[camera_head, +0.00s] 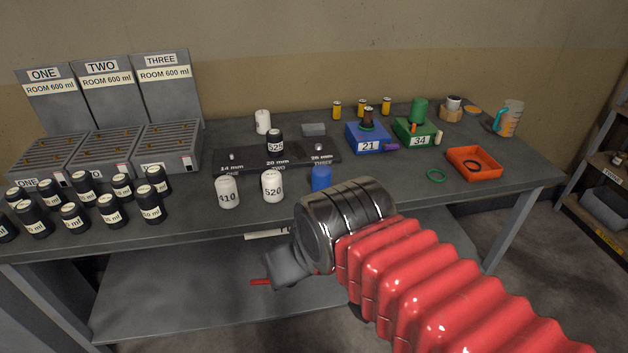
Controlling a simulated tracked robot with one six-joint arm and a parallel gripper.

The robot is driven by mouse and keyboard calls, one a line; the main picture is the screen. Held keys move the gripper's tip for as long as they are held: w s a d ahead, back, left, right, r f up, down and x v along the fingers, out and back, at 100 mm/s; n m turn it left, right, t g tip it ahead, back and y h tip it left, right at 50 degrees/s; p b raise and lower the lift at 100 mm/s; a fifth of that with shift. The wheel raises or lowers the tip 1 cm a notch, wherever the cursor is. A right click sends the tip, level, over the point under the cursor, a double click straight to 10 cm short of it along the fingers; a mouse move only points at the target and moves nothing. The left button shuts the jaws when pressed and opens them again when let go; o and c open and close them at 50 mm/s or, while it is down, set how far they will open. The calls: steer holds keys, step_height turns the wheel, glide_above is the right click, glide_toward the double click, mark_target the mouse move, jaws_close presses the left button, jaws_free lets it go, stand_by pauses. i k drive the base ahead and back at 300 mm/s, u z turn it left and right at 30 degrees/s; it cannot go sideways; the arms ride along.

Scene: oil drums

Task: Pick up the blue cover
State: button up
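A small blue cylinder (321,178), which looks like the blue cover, stands upright near the front edge of the grey table, right of the white 520 bottle (272,186). Its lower part is close to the outline of my metal wrist, which may hide a little of it. My gripper (262,282) is in front of the table, below and left of the blue cylinder and apart from it in the picture. Only a grey part and a red tip pointing left show. Its fingers are mostly hidden, so I cannot tell whether it is open or shut.
A white 410 bottle (227,192) stands left of the 520 bottle. A dark rack (300,155) with a black 525 bottle (275,141) lies behind. Blue box 21 (368,137), green box 34 (419,132) and an orange tray (486,155) are to the right. Black bottles crowd the left.

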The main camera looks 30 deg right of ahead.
mark_target(321, 174)
steer(key=z, duration=0.05)
steer(key=i, duration=0.95)
steer(key=u, duration=0.05)
